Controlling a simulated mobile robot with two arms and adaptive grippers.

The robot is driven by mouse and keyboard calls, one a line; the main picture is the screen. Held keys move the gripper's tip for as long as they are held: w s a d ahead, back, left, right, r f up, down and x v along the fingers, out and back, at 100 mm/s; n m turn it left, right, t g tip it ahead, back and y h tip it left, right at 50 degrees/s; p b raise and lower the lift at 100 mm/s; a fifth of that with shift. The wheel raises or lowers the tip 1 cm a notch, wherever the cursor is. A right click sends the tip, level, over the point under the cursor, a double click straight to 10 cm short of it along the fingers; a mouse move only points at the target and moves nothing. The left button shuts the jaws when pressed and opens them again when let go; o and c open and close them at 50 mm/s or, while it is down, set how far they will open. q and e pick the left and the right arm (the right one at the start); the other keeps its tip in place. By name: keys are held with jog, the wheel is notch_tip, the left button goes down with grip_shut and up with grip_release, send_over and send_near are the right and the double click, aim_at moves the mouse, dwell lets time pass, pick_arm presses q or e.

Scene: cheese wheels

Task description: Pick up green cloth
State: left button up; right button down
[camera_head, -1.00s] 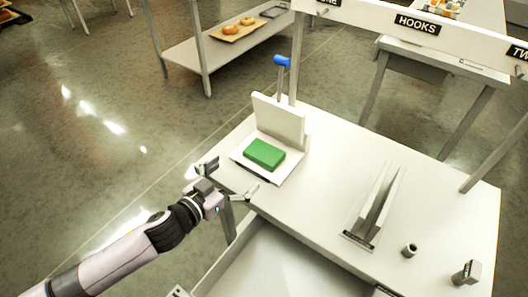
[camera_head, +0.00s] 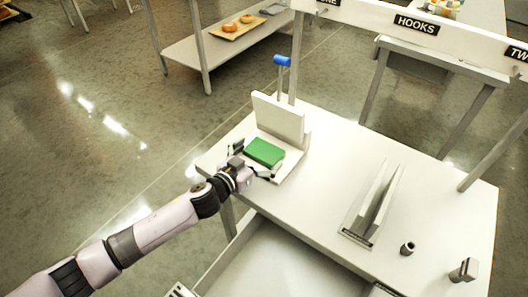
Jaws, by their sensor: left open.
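The green cloth (camera_head: 265,152) is a folded block. It lies on the white L-shaped stand (camera_head: 291,167) at the left end of the white table. My left gripper (camera_head: 254,160) is open, with its fingers spread at the near left side of the cloth. One finger is by the stand's left edge and the other is in front of the cloth. I cannot tell whether either finger touches it. My right gripper is not in view.
The stand's upright back (camera_head: 279,118) rises behind the cloth, with a blue-topped post (camera_head: 282,61) beyond it. A slotted holder (camera_head: 373,208) and a small dark cup (camera_head: 407,248) stand to the right. An open drawer (camera_head: 270,262) juts out in front.

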aim_at(259, 155)
pick_arm(q)
jog(key=c, duration=0.9)
jog(key=shift+r, duration=0.15)
notch_tip(259, 155, up, 20)
jog(key=p, duration=0.2)
jog(key=s+a+f+n+t+y, duration=0.1)
jog(key=s+a+n+y, duration=0.1)
jog(key=s+a, duration=0.3)
jog(key=s+a+f+n+t+y, duration=0.1)
jog(key=s+a+f+n+y, duration=0.1)
jog(key=s+a+y, duration=0.2)
jog(key=s+a+f+n+t+y, duration=0.1)
jog(key=s+a+f+n+y, duration=0.1)
jog(key=s+a, duration=0.4)
jog(key=shift+a+n+y, duration=0.6)
jog(key=shift+a, duration=1.1)
